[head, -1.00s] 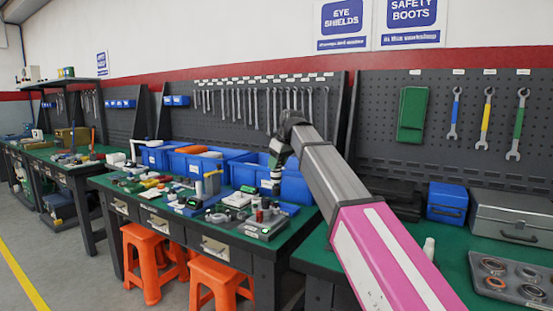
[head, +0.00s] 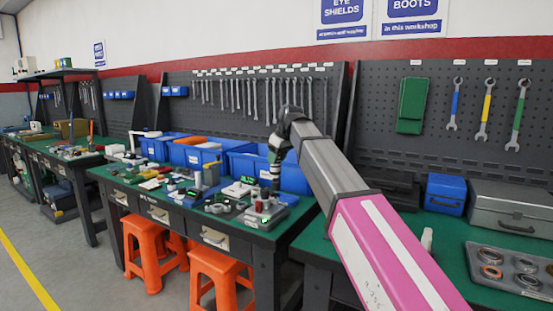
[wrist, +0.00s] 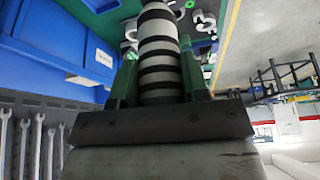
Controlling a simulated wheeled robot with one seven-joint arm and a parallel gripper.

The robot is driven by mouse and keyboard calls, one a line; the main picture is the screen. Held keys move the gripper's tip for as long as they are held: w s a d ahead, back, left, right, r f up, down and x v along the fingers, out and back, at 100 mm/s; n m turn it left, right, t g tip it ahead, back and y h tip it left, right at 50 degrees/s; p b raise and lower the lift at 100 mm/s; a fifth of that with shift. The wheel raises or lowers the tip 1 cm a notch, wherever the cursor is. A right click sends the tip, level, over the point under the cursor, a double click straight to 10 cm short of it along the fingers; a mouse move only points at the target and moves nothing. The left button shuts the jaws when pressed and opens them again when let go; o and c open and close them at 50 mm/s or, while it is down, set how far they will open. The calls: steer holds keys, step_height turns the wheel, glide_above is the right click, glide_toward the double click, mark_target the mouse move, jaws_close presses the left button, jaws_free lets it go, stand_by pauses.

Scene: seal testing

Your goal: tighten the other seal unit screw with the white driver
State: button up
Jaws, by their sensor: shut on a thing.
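My gripper (wrist: 160,82) is shut on the white driver (wrist: 158,48), a white cylinder with black bands, held between two green fingers in the wrist view.
Blue bins (head: 294,180) stand behind the gripper, close to it. Small parts crowd the bench (head: 240,236) to the left. A tray of rings (head: 510,268), a blue box (head: 446,193) and a grey toolbox (head: 515,208) sit on the right bench. Orange stools (head: 215,275) stand below.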

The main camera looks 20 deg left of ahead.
steer(key=shift+f, duration=1.55)
stand_by(4.5)
steer(key=shift+r, duration=2.55)
